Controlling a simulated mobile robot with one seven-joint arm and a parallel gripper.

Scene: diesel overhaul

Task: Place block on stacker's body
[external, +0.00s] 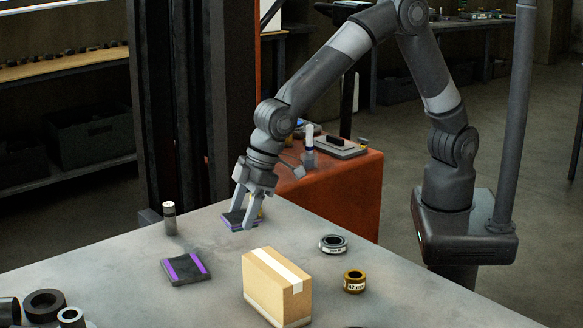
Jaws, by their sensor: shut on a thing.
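A dark block with purple edging (237,217) is held between the fingers of my gripper (241,222), at the far edge of the grey table. I cannot tell whether it touches the tabletop. A second dark block with purple stripes (186,268) lies flat on the table, nearer the camera and to the left. The stacker's orange body (335,195) stands just behind the table, right of my gripper. Its dark mast (177,90) rises at the left.
A cardboard box (275,285) stands front centre on the table (115,260). Rings (333,244) and (354,281) lie to its right. A grey tray (345,153) and an upright cylinder (309,143) occupy the far top of the orange body.

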